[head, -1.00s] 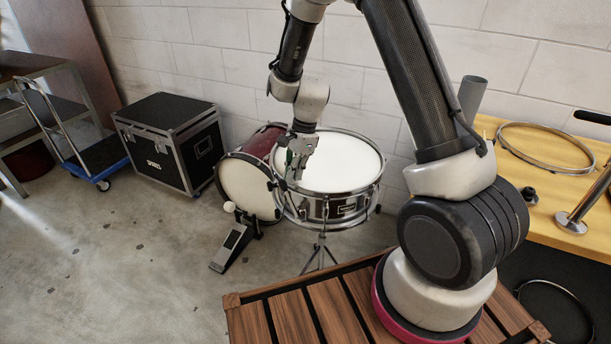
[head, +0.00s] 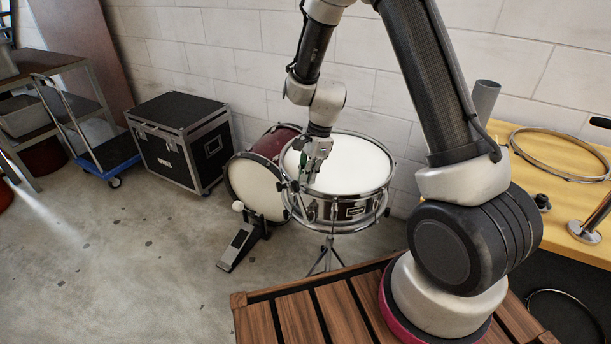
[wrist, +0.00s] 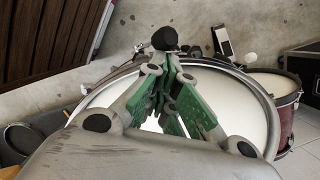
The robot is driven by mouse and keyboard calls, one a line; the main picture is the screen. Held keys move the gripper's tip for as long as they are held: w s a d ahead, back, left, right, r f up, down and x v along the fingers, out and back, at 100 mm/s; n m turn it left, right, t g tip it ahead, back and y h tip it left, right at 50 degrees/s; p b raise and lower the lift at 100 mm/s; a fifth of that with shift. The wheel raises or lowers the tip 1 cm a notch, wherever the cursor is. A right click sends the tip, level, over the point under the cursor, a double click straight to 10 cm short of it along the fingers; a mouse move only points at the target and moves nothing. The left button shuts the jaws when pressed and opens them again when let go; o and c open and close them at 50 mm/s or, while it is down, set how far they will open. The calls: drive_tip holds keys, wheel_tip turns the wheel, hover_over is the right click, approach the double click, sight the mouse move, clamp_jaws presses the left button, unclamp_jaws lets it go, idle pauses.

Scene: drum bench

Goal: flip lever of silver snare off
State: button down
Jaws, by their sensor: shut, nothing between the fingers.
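The silver snare (head: 350,165) stands on a stand in the middle of the head view, with a white head and a chrome shell. Its head and rim (wrist: 258,88) fill much of the wrist view. My gripper (head: 309,181) is shut and empty. It is over the near left part of the snare's rim, its fingertips close to the rim. In the wrist view the green-padded fingers (wrist: 172,62) come together at the rim, with a dark round knob shape just beyond the tips. I cannot clearly make out the lever; the gripper covers that area.
A dark red bass drum (head: 253,185) with a pedal (head: 238,246) stands on the floor left of the snare. A black flight case (head: 180,140) and a blue trolley (head: 113,152) are farther left. A yellow workbench (head: 560,205) is at right. The floor at front left is clear.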

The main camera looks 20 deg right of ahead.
drive_tip(key=shift+d, duration=0.1)
drive_tip(key=shift+w+d, duration=0.1)
drive_tip(key=shift+d, duration=0.2)
drive_tip(key=d, duration=0.2)
drive_tip(key=shift+w+d+r, duration=0.3)
drive_tip(key=shift+d, duration=0.1)
wheel_tip(320, 180, up, 10)
drive_tip(key=w, duration=0.2)
drive_tip(key=shift+w+d+f, duration=0.15)
drive_tip(key=shift+w+d, duration=0.15)
drive_tip(key=s+d, duration=0.5)
drive_tip(key=shift+s+d, duration=0.15)
drive_tip(key=shift+f, duration=0.15)
